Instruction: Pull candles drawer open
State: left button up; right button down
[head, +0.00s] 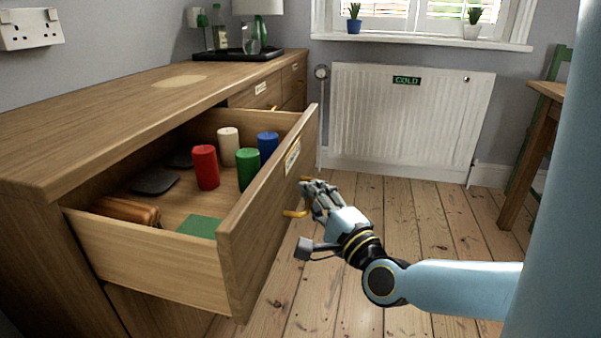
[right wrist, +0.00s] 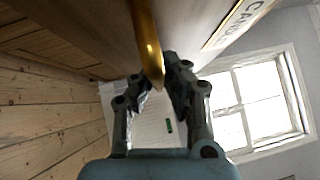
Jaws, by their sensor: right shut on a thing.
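The candles drawer (head: 262,215) stands well open from the wooden sideboard, with a label (head: 292,156) on its front. The label also shows partly in the right wrist view (right wrist: 238,20). Inside are a red candle (head: 205,167), a cream candle (head: 228,146), a green candle (head: 248,169) and a blue candle (head: 268,144), all upright. My right gripper (head: 312,200) is at the drawer front, shut on the brass handle (head: 295,213). In the right wrist view the handle (right wrist: 147,40) runs between the fingers. My left gripper is not in view.
The sideboard top (head: 110,110) carries a black tray (head: 247,54) with bottles and a lamp at its far end. A white radiator (head: 410,120) stands against the back wall. A wooden table (head: 540,130) is at the right. Bare floorboards (head: 430,215) lie clear before the radiator.

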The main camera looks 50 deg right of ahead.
jog(key=shift+s+f, duration=0.2)
jog(key=shift+f, duration=0.15)
jog(key=c, duration=1.5)
grip_release()
jog(key=shift+o, duration=0.5)
jog(key=shift+w+r, duration=0.1)
jog(key=shift+r, duration=0.1)
jog(key=v, duration=1.2)
